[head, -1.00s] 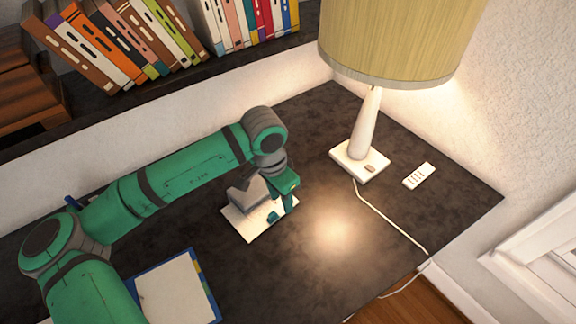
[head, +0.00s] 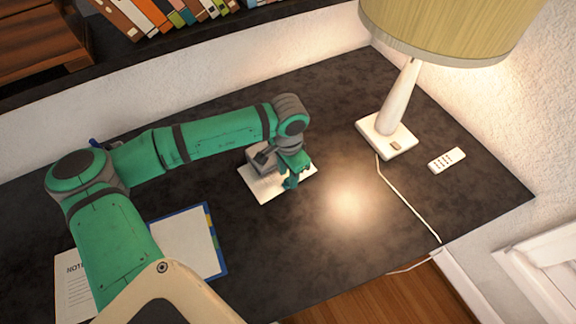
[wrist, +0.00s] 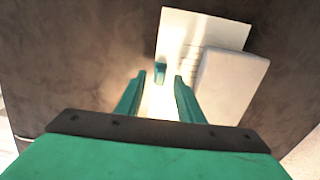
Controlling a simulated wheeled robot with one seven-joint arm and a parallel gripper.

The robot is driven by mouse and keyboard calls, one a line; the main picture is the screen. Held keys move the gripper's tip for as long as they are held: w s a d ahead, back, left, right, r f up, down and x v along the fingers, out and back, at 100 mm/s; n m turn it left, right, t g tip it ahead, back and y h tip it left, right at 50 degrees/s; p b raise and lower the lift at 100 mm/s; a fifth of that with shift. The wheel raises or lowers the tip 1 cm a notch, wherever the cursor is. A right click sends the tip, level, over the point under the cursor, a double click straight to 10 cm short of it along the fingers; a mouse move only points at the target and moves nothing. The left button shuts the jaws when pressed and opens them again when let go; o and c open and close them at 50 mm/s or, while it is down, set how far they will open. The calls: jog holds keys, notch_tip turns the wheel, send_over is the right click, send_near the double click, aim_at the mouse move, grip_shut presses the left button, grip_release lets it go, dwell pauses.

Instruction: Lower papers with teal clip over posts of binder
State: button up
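White papers (head: 262,190) lie flat on the dark desk; they also show in the wrist view (wrist: 205,28). The teal clip (wrist: 160,72) is at their near edge in the wrist view, just beyond my fingertips. My gripper (head: 292,182) is over the papers in the head view. In the wrist view its two teal fingers (wrist: 159,80) are spread apart with nothing between them. The binder (head: 218,250), with a blue edge and a white page, lies left of the papers, partly behind my arm. I cannot make out its posts.
A pale rounded block (wrist: 232,85) covers part of the papers in the wrist view. A lamp (head: 387,137) with a cord and a white remote (head: 446,160) stand to the right. A printed sheet (head: 75,290) lies left of the binder.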

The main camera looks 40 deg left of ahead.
jog(key=shift+f, duration=0.6)
grip_shut()
jog(key=shift+s+d, duration=0.4)
jog(key=shift+d, duration=0.95)
jog(key=shift+s+d, duration=0.4)
jog(key=shift+d, duration=0.95)
jog(key=shift+s+d, duration=0.4)
jog(key=shift+d, duration=0.95)
grip_release()
